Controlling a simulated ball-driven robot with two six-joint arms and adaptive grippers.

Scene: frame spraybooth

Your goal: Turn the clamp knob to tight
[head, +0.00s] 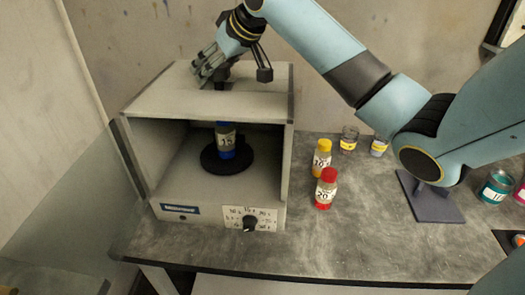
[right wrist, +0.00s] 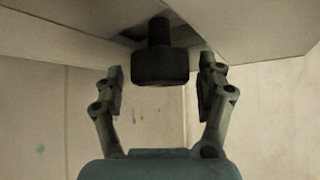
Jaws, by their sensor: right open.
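The clamp knob (right wrist: 160,66) is a dark, wide-headed knob on a thinner stem in the right wrist view. The stem meets a gap in the pale booth top. In the head view the knob (head: 221,73) is a small dark shape on the booth's top, partly hidden by my right gripper (head: 208,67). My right gripper is open, and in the right wrist view its two fingers (right wrist: 160,90) stand on either side of the knob, with a visible gap on each side. My left gripper is not in view.
The front bench (head: 330,245) is clear.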

